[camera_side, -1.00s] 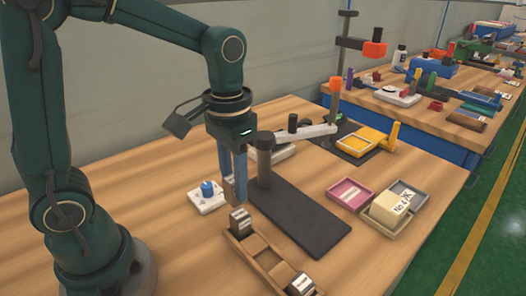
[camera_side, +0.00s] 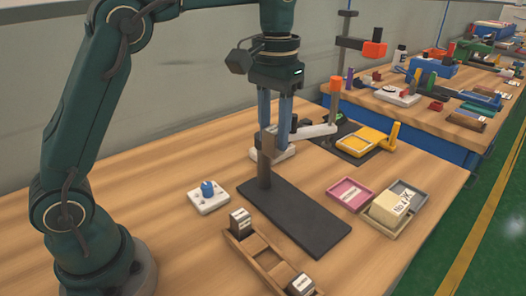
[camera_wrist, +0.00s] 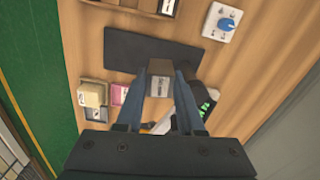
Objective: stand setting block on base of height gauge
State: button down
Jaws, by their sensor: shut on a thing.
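My gripper (camera_side: 275,140) is shut on a setting block (camera_side: 267,143), a brownish-grey block with a pale label. In the wrist view the block (camera_wrist: 160,80) sits between the two blue fingers (camera_wrist: 160,88). The height gauge has a flat black base (camera_side: 300,218), also seen in the wrist view (camera_wrist: 135,54). The light arm (camera_side: 312,132) of the gauge is partly behind the fingers.
A wooden rack (camera_side: 262,262) holds two metal blocks, one at each end, with empty middle slots. A white plate with a blue knob (camera_side: 208,196) lies left of the base. A pink tray (camera_side: 350,194) and a cream box (camera_side: 391,206) lie right. The black base's near part is bare.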

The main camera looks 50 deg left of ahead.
jog(key=shift+w+d+f+m, duration=0.7)
jog(key=shift+w+d+f, duration=1.8)
jog(key=shift+d, duration=1.65)
jog(key=shift+s+f, duration=0.2)
jog(key=shift+f, duration=2.25)
jog(key=shift+s+f, duration=0.2)
jog(key=shift+f, duration=2.25)
jog(key=shift+f, duration=0.1)
jog(key=c, duration=0.5)
grip_release()
